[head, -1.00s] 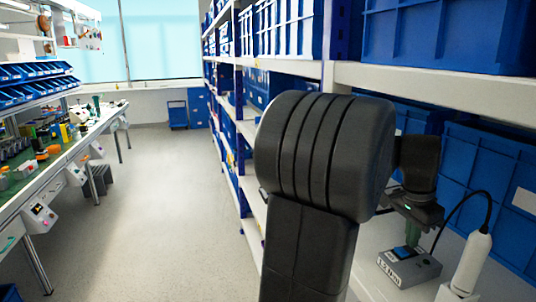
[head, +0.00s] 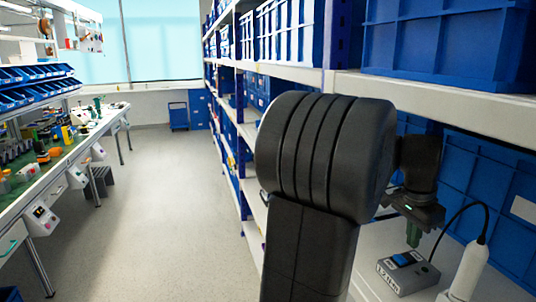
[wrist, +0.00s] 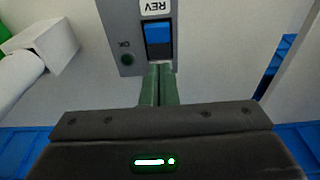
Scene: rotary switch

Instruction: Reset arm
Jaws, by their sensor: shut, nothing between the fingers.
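A grey switch box (head: 420,276) sits on the white shelf, with a blue rocker switch (head: 404,259) on top. In the wrist view the box (wrist: 128,22) shows the blue rocker (wrist: 158,32), a "REV" label and a dark green round button (wrist: 127,59) marked "OK". My gripper (head: 413,244) points down at the box. Its two green fingers are pressed together and empty. In the wrist view the fingertips (wrist: 160,68) overlap the box's edge beside the rocker. I cannot tell whether they touch the box.
A white cylindrical device (head: 468,268) with a black cable stands right of the box. Blue bins (head: 500,170) stand behind, and a shelf board (head: 450,95) runs above my gripper. The aisle floor (head: 165,200) at left is clear, beside a workbench (head: 60,170).

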